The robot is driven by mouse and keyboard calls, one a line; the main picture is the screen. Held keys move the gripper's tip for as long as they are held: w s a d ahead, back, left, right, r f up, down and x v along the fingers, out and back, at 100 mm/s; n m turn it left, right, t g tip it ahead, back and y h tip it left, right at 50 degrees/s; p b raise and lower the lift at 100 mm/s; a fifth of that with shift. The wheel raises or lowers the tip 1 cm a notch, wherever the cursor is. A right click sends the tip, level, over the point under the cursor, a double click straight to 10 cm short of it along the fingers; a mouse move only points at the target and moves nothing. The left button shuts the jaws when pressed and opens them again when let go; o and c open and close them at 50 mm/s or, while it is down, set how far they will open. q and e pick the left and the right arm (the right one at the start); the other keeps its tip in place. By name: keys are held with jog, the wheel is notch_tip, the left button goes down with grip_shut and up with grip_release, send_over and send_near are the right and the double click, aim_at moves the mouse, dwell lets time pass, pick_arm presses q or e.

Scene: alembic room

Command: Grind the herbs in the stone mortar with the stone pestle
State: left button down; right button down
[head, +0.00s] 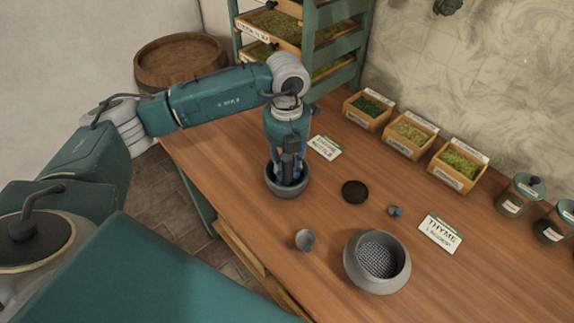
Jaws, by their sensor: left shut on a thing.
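The grey stone mortar (287,207) stands upright on the wooden table, left of the middle of the head view. My left gripper (289,174) points straight down into it, with its fingertips inside the rim. It is shut on what seems to be the stone pestle, which the fingers and the mortar wall almost wholly hide. I cannot tell whether the pestle touches the bottom. The herbs inside the mortar are hidden. My right gripper is not in view.
A grey bowl with a mesh (377,260), a small grey cup (305,240), a dark disc (355,191) and a thyme card (440,233) lie nearby. Herb boxes (409,135) and lidded jars (520,194) line the back. A barrel (181,62) stands behind my arm.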

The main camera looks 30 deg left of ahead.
pick_arm(q)
jog(key=shift+f, duration=0.2)
dwell(0.6)
jog(key=c, duration=1.3)
grip_release()
jog(key=shift+c, duration=0.2)
notch_tip(320, 180, up, 12)
